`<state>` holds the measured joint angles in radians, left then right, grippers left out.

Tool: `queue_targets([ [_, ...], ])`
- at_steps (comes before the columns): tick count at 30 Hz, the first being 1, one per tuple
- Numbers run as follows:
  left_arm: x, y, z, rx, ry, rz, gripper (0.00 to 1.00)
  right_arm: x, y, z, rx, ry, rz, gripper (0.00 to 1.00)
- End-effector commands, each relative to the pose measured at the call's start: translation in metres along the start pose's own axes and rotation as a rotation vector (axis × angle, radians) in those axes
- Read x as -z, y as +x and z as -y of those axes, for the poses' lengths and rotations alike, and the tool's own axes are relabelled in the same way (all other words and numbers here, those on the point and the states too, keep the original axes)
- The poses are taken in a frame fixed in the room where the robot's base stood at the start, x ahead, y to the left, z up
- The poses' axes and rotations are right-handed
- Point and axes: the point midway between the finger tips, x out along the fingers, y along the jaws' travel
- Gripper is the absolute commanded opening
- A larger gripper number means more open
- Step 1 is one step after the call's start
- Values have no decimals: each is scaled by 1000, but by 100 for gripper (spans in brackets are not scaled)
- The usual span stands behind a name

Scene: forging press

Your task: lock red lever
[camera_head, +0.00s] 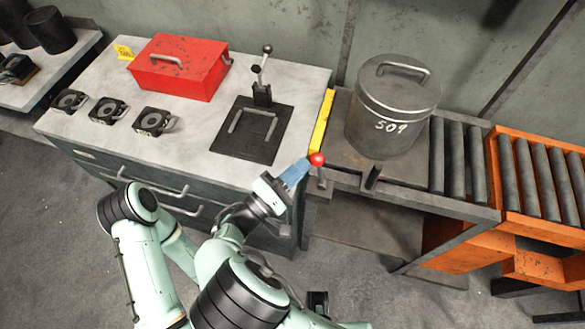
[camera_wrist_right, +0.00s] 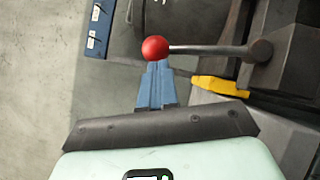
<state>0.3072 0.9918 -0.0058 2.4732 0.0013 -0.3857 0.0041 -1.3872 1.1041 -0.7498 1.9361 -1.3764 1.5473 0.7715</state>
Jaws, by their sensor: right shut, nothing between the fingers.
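The red lever has a round red knob (camera_head: 317,159) at the front left corner of the roller conveyor. In the right wrist view, the red knob (camera_wrist_right: 155,48) sits on a grey rod (camera_wrist_right: 208,50) that runs right to a rounded grey pivot (camera_wrist_right: 261,51). My right gripper (camera_head: 296,171) has its blue fingers shut and empty, with the tips right at the knob. In the wrist view, the shut fingers (camera_wrist_right: 156,72) point at the knob's lower edge; I cannot tell whether they touch it. My left gripper is not in view.
A lidded grey metal canister (camera_head: 392,115) marked 509 stands on the conveyor, left of the rollers (camera_head: 462,158). A yellow strip (camera_head: 322,120) borders the workbench (camera_head: 75,118). The bench holds a red toolbox (camera_head: 180,68), a small upright lever (camera_head: 263,75) and several black handled blocks (camera_head: 108,110).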

Motion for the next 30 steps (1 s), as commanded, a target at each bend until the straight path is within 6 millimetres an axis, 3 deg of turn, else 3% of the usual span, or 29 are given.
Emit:
queue_targets([
  [21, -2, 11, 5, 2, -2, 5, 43, -55, 37, 10, 345, 506, 0, 0],
  [30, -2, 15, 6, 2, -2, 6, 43, -64, 43, 16, 344, 508, 1, 0],
])
